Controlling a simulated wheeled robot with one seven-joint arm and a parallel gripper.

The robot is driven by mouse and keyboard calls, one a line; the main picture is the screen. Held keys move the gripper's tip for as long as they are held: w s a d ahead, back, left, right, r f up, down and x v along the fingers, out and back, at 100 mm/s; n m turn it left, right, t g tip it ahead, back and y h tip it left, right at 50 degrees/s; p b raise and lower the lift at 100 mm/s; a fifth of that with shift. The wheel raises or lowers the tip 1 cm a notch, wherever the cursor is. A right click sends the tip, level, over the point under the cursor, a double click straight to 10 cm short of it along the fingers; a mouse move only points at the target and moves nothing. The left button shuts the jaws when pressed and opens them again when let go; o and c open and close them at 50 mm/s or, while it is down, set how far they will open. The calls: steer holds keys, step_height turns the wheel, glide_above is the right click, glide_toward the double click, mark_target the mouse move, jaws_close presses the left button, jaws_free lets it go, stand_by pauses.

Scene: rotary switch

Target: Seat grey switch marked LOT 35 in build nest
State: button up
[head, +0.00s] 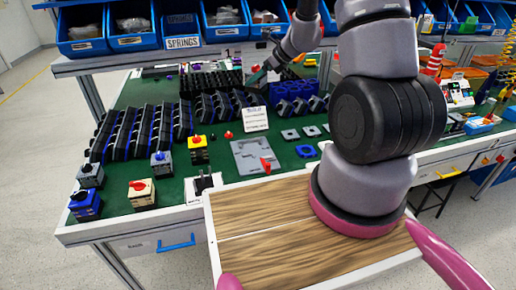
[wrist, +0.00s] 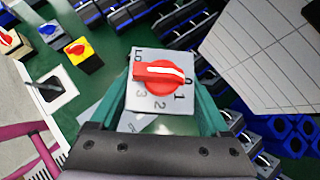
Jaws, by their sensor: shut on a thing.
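In the wrist view, a grey switch (wrist: 136,101) with a red knob (wrist: 165,77) sits between the teal fingers of my gripper (wrist: 168,95), face toward the camera. Its face shows dial numbers and letters starting "LO"; the full marking is not readable. In the head view my gripper (head: 259,76) is at the back of the bench, above the dark racks; the switch is hard to make out there. A grey fixture plate (head: 250,151) with a red lever (head: 265,165) lies mid-bench. A white plate (head: 197,196) bears a black part. I cannot tell which is the build nest.
Other switches stand at the left: blue (head: 86,208), cream (head: 141,194), grey (head: 161,166) and yellow-black (head: 198,153). Black and blue racks (head: 135,135) fill the back left. A white sign (head: 254,119) stands behind the fixture. A wooden-topped surface (head: 250,220) is in front.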

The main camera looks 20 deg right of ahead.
steer(key=shift+s+a+f+n+g+y, duration=0.4)
steer(key=shift+s+a+f+n+g, duration=0.55)
steer(key=shift+f, duration=2.45)
steer(key=shift+s+a+f+n+g+y, duration=0.45)
steer(key=shift+s+f+n+g, duration=0.95)
steer(key=shift+f, duration=2.05)
steer(key=shift+s+a+f+n+g+y, duration=0.55)
steer(key=shift+s+f+n, duration=1.15)
steer(key=shift+f, duration=1.7)
steer(key=shift+w+a, duration=0.15)
steer(key=o, duration=1.4)
steer(key=shift+f, duration=0.1)
steer(key=shift+o, duration=0.2)
